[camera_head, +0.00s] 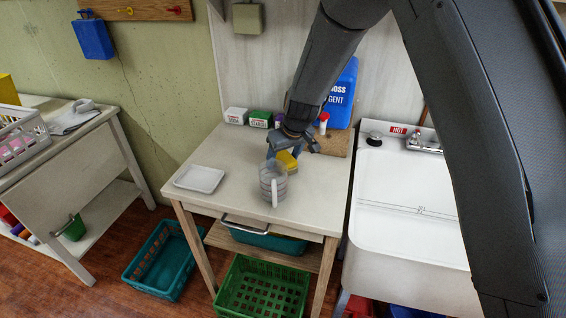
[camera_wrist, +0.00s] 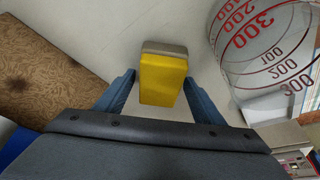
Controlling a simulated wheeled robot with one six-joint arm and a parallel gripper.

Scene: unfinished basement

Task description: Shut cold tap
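In the head view the chrome tap (camera_head: 425,145) is at the back of the white sink on the right, with a red HOT label (camera_head: 398,131) beside it. My dark arm hides the part right of the tap, so no cold handle or label can be made out. My gripper (camera_head: 284,153) is left of the sink, over the worktable. In the wrist view its two blue-grey fingers are apart, one on each side of a yellow block with a grey end (camera_wrist: 163,78). Gaps show between the fingers and the block. The tap is not recognisable in the wrist view.
A clear measuring jug (camera_head: 273,183) stands close to my gripper on the worktable (camera_head: 225,160). A blue detergent jug (camera_head: 343,95), cork board (camera_head: 335,143) and small boxes (camera_head: 248,118) are behind. A white tray (camera_head: 199,179) lies left. The sink basin (camera_head: 400,205) looks empty.

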